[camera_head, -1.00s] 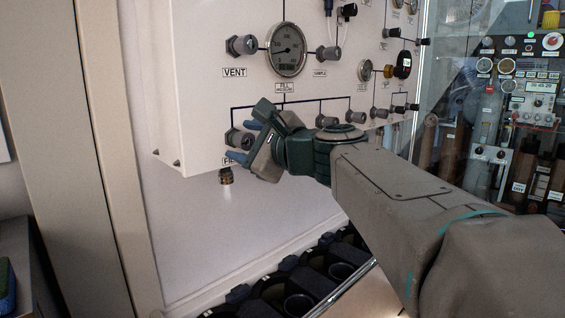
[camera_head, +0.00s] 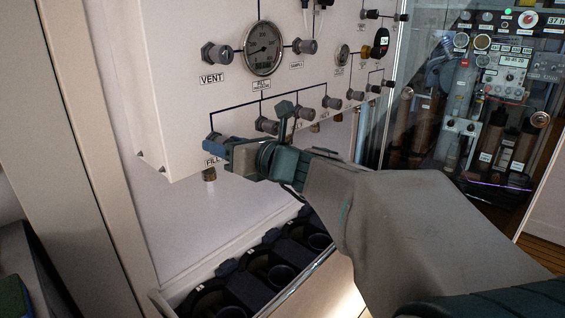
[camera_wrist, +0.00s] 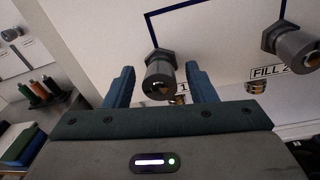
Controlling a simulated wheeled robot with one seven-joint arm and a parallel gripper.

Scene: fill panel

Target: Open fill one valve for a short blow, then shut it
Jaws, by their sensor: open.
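The white fill panel (camera_head: 150,90) fills the left middle of the head view. The fill one valve is a grey knob (camera_wrist: 160,77) on a hex base, and it shows between my two blue fingers in the wrist view. My gripper (camera_head: 212,148) is open at the lower left of the panel, and it also shows in the wrist view (camera_wrist: 158,88). A finger stands on each side of the knob with a visible gap. In the head view my gripper mostly hides this knob and part of its FILL label (camera_head: 211,160). A brass outlet (camera_head: 209,174) hangs below.
The fill two knob (camera_wrist: 292,46) sits to the right in the wrist view. The vent knob (camera_head: 216,54) and a pressure gauge (camera_head: 263,48) are higher up. Black cylinder holders (camera_head: 272,268) stand below the panel. A glass-fronted equipment cabinet (camera_head: 480,110) is at right.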

